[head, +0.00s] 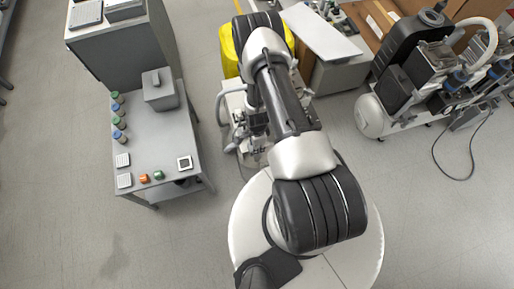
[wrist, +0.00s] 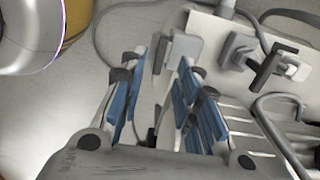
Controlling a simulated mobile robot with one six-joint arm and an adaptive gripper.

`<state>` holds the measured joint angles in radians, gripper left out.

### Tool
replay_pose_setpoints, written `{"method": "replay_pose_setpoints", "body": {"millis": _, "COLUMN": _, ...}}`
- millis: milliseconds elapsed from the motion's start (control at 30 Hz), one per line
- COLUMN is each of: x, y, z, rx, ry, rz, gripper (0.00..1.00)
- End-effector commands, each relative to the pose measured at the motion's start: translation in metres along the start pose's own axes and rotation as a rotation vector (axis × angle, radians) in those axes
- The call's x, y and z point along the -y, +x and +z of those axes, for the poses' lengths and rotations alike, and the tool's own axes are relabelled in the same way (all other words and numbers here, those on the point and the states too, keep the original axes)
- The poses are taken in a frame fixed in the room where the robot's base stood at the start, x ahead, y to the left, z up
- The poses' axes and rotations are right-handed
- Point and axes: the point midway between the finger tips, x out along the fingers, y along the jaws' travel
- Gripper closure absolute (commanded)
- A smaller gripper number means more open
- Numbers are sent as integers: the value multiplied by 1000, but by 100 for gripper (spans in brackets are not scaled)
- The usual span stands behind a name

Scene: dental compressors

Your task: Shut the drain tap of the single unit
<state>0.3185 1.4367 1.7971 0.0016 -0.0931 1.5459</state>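My gripper (wrist: 162,62) is open in the wrist view, its two blue-padded fingers apart with nothing held between them. A tap-like fitting (wrist: 266,66) with a dark lever and grey ends is to the right of the fingers, apart from them, on a pale unit (wrist: 205,28). I cannot tell for sure that it is the drain tap, or its open or shut position. In the head view, a small pale unit (head: 232,103) stands below my arm. My arm hides much of it, and the tap cannot be made out there.
A grey table (head: 150,135) with jars and small parts stands left of the unit. A larger compressor (head: 405,85) is at right, its cable on the floor. A yellow container (head: 228,50) is behind my arm. Grey hoses (wrist: 270,125) run near the fitting.

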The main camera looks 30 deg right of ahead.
Motion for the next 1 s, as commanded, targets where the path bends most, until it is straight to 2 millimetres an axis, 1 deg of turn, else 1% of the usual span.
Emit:
{"method": "replay_pose_setpoints", "body": {"millis": 33, "x": 1, "y": -13, "z": 0, "rx": 0, "ry": 0, "rz": -2, "gripper": 70}}
{"method": "replay_pose_setpoints", "body": {"millis": 100, "x": 1, "y": -28, "z": 0, "rx": 0, "ry": 0, "rz": -2, "gripper": 70}}
{"method": "replay_pose_setpoints", "body": {"millis": 200, "x": 0, "y": -45, "z": 0, "rx": 0, "ry": 0, "rz": -1, "gripper": 70}}
{"method": "replay_pose_setpoints", "body": {"millis": 333, "x": 1, "y": -61, "z": 0, "rx": 0, "ry": 0, "rz": -1, "gripper": 70}}
{"method": "replay_pose_setpoints", "body": {"millis": 500, "x": 0, "y": -68, "z": 0, "rx": 0, "ry": 0, "rz": 1, "gripper": 70}}
{"method": "replay_pose_setpoints", "body": {"millis": 1000, "x": 0, "y": -68, "z": 0, "rx": 0, "ry": 0, "rz": 1, "gripper": 70}}
